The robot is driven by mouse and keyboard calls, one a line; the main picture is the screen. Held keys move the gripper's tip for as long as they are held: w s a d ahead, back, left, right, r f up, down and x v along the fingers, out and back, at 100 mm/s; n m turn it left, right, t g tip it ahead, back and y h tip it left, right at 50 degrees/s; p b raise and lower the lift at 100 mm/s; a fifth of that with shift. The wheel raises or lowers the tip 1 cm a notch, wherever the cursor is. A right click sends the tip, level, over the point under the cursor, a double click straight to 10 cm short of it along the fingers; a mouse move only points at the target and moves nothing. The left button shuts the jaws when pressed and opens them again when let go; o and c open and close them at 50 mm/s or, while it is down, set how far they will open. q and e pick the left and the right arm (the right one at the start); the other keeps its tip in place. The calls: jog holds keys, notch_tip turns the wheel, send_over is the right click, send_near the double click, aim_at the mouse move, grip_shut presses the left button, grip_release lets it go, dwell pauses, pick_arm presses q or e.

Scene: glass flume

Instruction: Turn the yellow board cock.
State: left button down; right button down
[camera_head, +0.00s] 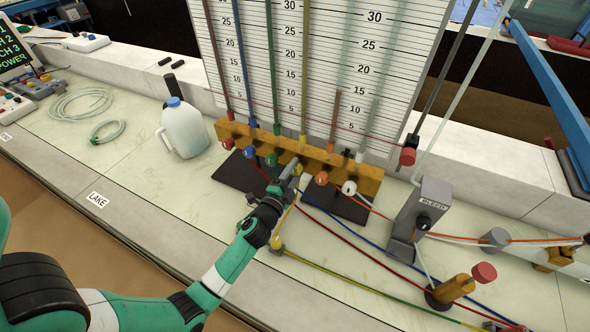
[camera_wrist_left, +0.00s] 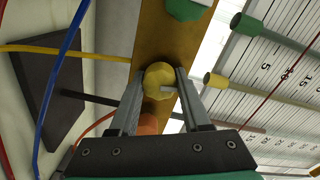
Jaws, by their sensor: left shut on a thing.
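The yellow board cock (camera_wrist_left: 158,78) shows in the left wrist view as a round knob with a small pale lever, on the ochre manifold bar (camera_head: 232,131). My left gripper (camera_head: 292,175) is at the bar, with one finger on either side of the yellow knob, shut on it. In the head view the gripper hides the knob. To the left on the bar are the red (camera_head: 228,143), blue (camera_head: 249,152) and green (camera_head: 271,160) cocks. To the right are the orange (camera_head: 321,178) and white (camera_head: 349,188) cocks. My right gripper is out of view.
A scaled board (camera_head: 350,60) with coloured tubes stands behind the bar. A white jug (camera_head: 185,130) and coiled hose (camera_head: 80,103) are at left. A grey BLEED block (camera_head: 425,205) stands at right. Coloured hoses cross the bench in front.

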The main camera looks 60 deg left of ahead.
pick_arm(q)
jog(key=shift+m, duration=0.9)
jog(key=shift+c, duration=1.9)
grip_release()
jog(key=v, duration=1.1)
jog(key=shift+s+d+b, duration=0.25)
jog(key=shift+b, duration=0.1)
